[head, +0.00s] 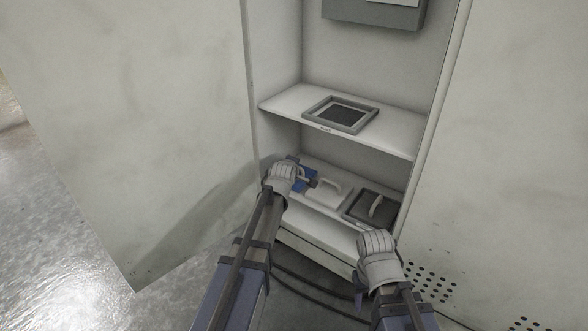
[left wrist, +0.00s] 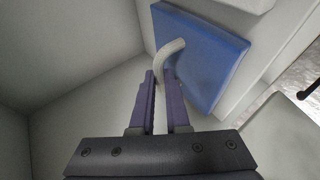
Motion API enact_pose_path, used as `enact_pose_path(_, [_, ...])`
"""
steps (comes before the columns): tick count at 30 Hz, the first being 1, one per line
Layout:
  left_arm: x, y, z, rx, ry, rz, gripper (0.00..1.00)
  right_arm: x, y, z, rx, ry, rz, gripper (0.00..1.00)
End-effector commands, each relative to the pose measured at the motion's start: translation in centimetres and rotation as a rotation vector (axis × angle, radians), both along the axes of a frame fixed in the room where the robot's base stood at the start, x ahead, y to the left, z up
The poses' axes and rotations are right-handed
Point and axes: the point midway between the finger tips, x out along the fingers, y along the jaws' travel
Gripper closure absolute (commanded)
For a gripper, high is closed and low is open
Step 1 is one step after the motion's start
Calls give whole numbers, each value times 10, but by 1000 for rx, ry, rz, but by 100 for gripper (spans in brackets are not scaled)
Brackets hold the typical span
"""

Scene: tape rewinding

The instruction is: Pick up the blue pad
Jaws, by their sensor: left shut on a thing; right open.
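The blue pad (head: 308,184) is in the lower compartment of the cabinet, at the left, partly hidden behind my left gripper (head: 292,172). The left wrist view shows it as a flat blue slab (left wrist: 215,65) with a pale curved handle (left wrist: 172,48). My left gripper (left wrist: 160,80) is shut on this handle, with one finger on each side. I cannot tell whether the pad touches the shelf. My right gripper (head: 374,240) is open and empty, low in front of the cabinet, near the dark pad.
A white pad (head: 325,197) and a dark pad (head: 361,207), each with a handle, lie to the right on the lower shelf. A framed grey tray (head: 341,113) lies on the shelf (head: 390,131) above. Cabinet walls close in on both sides.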

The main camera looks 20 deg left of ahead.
Motion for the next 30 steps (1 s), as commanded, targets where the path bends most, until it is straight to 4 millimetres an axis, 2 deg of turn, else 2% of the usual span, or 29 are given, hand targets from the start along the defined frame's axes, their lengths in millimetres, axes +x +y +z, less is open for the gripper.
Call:
enact_pose_path(8, [0,0,32,0,-1,0,100,0,0,32,0,0,0,50])
enact_pose_path(19, [0,0,88,0,-1,0,100,0,0,88,-1,2,0,50])
enact_pose_path(24, [0,0,98,0,-1,0,100,-1,0,97,-1,3,0,50])
enact_pose_path(30, [0,0,97,0,-1,0,100,-1,0,97,-1,3,0,50])
